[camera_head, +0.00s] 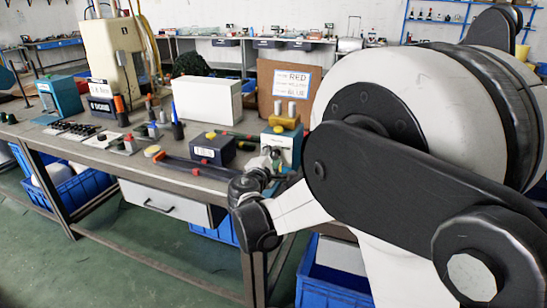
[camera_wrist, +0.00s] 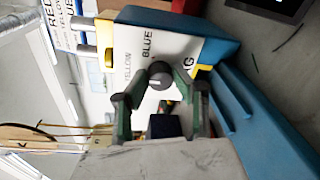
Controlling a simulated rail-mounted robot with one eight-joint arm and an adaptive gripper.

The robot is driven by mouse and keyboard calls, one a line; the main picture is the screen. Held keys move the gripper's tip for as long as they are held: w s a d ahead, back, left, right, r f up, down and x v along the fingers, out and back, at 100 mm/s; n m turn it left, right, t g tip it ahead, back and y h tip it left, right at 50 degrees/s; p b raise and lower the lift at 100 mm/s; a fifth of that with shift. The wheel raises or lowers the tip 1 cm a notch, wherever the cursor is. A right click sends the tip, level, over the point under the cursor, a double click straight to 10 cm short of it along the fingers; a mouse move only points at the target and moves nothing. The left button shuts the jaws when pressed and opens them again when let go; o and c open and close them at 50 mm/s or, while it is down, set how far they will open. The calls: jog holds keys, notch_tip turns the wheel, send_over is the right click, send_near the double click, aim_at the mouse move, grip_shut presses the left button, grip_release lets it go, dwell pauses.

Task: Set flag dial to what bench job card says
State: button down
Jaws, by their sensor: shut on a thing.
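The flag dial is a dark round knob (camera_wrist: 158,72) on the white face of a teal box (camera_wrist: 205,38). Its face shows "BLUE", "YELLOW" and a partly covered word ending in "G". My gripper (camera_wrist: 161,82) is shut on the knob, one finger on each side. The knob carries a small light mark, but I cannot tell which word it points at. In the head view the box (camera_head: 291,146) stands at the bench's right end, with my gripper (camera_head: 269,157) at its front. The job card (camera_head: 292,82) on a brown board behind shows "RED", a blurred line and "BLUE".
A yellow part with two light cylinders (camera_head: 284,117) is on or behind the box top. A dark box (camera_head: 212,148) stands close on the left, and a white box (camera_head: 207,99) stands farther back. Several small tools and parts crowd the bench's left half.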

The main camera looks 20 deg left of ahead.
dwell(0.5)
jog(key=c, duration=1.4)
grip_release()
jog(key=s, duration=0.8)
jog(key=s+r, duration=0.1)
jog(key=s, duration=0.3)
jog(key=shift+r, duration=0.1)
jog(key=shift+d, duration=0.1)
